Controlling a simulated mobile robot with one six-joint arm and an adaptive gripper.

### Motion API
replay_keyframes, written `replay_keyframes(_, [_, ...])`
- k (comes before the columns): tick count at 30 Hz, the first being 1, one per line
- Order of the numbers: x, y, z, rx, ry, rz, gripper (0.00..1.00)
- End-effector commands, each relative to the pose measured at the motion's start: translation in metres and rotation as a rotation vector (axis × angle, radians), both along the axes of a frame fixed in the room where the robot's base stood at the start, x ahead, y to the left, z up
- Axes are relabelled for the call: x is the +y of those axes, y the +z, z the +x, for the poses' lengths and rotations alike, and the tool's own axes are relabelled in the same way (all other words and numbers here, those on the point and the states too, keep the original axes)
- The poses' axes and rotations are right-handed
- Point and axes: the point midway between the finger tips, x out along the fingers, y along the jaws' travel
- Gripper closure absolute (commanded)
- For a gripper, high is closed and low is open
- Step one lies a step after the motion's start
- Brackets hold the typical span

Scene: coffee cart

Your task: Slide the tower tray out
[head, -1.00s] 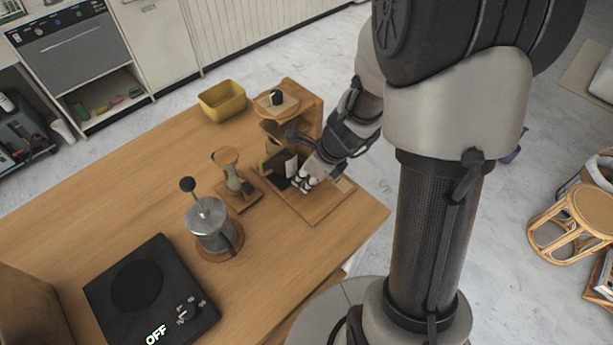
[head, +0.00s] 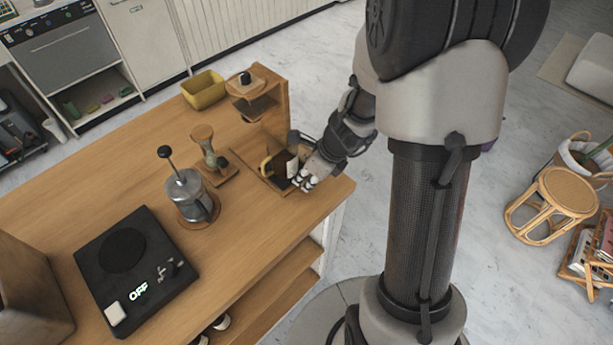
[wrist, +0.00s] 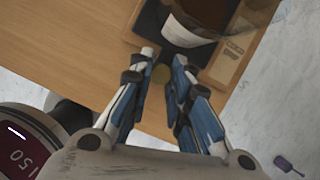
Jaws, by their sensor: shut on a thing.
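The wooden tower (head: 277,102) stands near the far right edge of the wooden table. The dark tower tray (wrist: 147,22) reaches out in front of it. My gripper (head: 304,181) is low at the tray's front edge, near the table's right corner. In the wrist view, my fingertips (wrist: 163,66) close around a small round tan knob (wrist: 160,74) at the tray's edge. The fingers partly hide the contact.
A small hourglass-shaped brewer (head: 210,155) and a French press (head: 188,195) stand left of the tray. A black hot plate (head: 130,265) reading OFF is at the front left. A yellow bin (head: 204,90) sits behind. The table's right edge is close to my gripper.

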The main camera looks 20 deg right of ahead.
Motion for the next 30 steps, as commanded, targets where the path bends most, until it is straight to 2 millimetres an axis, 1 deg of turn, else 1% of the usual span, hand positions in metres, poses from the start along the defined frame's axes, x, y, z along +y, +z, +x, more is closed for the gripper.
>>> replay_keyframes(1, [0.000, -0.003, -0.004, 0.009, 0.001, 0.000, 1.00])
replay_keyframes(5, [0.000, -0.003, -0.005, 0.011, 0.000, 0.000, 1.00])
replay_keyframes(6, [0.000, -0.003, -0.005, 0.011, 0.000, 0.000, 0.81])
replay_keyframes(14, [0.000, -0.002, -0.004, 0.009, 0.001, 0.000, 0.63])
replay_keyframes(23, [0.000, -0.002, -0.003, 0.006, 0.000, -0.001, 0.62])
replay_keyframes(25, [-0.001, 0.001, -0.003, 0.004, 0.001, -0.001, 0.62])
replay_keyframes(28, [-0.003, 0.010, -0.005, 0.001, 0.001, -0.001, 0.62])
replay_keyframes(30, [-0.006, 0.021, -0.009, 0.000, 0.000, -0.001, 0.62])
